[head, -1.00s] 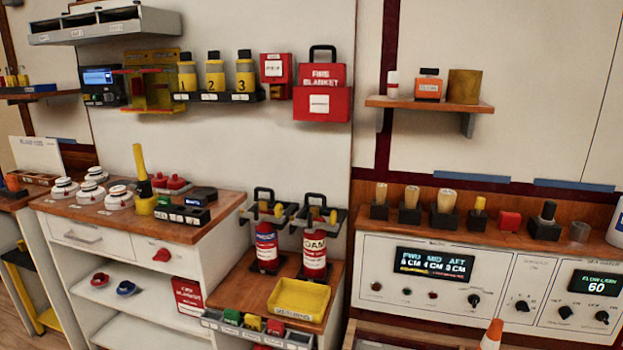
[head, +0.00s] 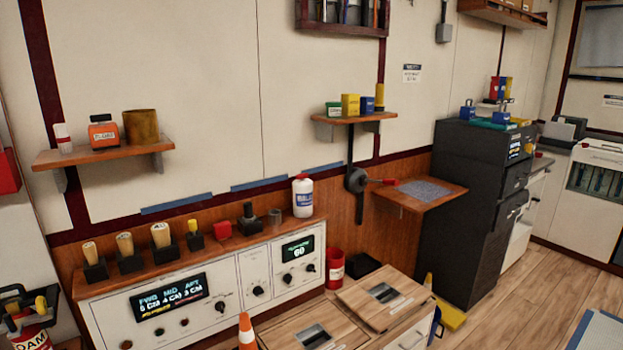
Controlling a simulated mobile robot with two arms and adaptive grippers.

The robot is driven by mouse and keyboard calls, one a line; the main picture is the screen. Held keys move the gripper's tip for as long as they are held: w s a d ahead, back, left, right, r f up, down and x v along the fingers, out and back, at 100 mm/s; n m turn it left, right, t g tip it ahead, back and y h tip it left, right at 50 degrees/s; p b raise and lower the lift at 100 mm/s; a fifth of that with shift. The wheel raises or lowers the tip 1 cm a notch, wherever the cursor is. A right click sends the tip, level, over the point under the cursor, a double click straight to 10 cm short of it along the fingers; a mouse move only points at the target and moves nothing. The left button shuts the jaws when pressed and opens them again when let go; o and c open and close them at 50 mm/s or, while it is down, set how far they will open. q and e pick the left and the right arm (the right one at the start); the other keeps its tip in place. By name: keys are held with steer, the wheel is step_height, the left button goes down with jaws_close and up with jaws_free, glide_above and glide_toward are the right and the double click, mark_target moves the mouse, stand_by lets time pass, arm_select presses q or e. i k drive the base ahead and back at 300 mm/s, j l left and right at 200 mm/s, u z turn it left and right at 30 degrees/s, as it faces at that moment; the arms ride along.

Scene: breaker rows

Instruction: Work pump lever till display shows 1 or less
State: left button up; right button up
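The wide display (head: 168,296) on the white console reads FWD, MID, AFT above small cm figures, which look like 8, 4 and 3. A smaller display (head: 298,249) on the console reads 60. A black round wall fitting (head: 356,180) with a lever ending in a red grip (head: 389,181) sits right of the console; it looks like the pump lever. The lever points right, about level, over a small wooden shelf. Neither of my grippers is in view.
Wooden-topped hatches (head: 387,298) stand in front of the wall, with an orange cone (head: 246,332) at their left. A red bucket (head: 334,269) stands below the lever. A dark cabinet (head: 470,210) is to the right. Wooden floor (head: 530,275) is open at the right.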

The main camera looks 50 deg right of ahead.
mark_target(395, 182)
steer(key=z, duration=2.05)
steer(key=i+l+u, duration=0.1)
steer(key=u, duration=0.3)
steer(key=i+l+u, duration=0.45)
steer(key=u, duration=0.3)
steer(key=i+l, duration=0.15)
steer(key=l, duration=0.15)
steer(key=i+l+u, duration=0.1)
steer(key=l, duration=0.2)
steer(key=i+l, duration=0.15)
steer(key=l, duration=0.2)
steer(key=i+l+u, duration=0.1)
steer(key=l, duration=0.2)
steer(key=i+l, duration=0.15)
steer(key=l, duration=0.2)
